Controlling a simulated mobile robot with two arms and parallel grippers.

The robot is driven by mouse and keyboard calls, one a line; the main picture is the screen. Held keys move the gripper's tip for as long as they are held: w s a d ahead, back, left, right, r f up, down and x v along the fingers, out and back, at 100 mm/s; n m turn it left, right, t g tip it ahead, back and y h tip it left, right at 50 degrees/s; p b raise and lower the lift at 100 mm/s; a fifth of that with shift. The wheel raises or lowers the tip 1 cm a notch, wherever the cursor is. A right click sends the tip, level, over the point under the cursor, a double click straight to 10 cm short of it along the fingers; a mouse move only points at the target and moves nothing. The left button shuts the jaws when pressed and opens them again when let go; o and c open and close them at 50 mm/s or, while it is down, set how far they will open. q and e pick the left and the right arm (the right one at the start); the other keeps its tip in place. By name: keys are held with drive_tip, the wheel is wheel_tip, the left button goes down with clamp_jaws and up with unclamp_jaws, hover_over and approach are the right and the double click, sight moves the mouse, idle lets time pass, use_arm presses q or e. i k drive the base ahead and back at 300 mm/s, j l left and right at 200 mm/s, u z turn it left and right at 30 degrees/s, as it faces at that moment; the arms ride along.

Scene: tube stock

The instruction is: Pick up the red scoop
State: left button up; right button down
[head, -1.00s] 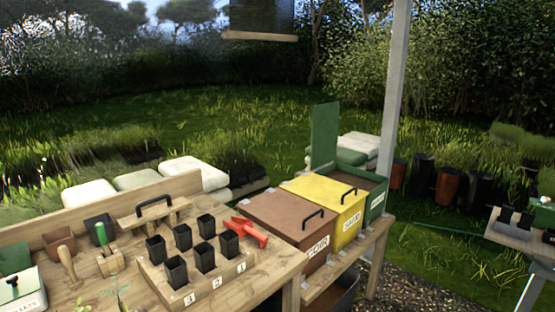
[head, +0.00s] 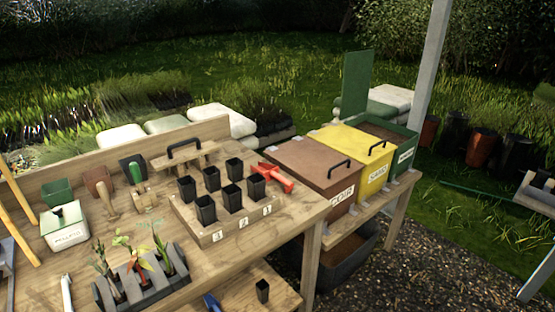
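The red scoop (head: 278,177) lies on the wooden bench at its right end, just behind the right corner of the block of black pots and beside the brown COIR bin. Part of it is close behind a black pot. Neither of my grippers can be seen in the head view, and nothing is touching the scoop.
A wooden block (head: 222,233) holds several black pots. The brown bin (head: 318,167), yellow bin (head: 350,150) and open green bin (head: 408,139) stand right of the bench. A grey rack (head: 140,290) with seedlings and a white box (head: 65,229) are at left.

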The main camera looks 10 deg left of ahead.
sight(271, 172)
drive_tip(key=i+j+z, duration=0.2)
drive_tip(key=z, duration=0.15)
drive_tip(key=i+j+z, duration=0.25)
drive_tip(key=z, duration=0.15)
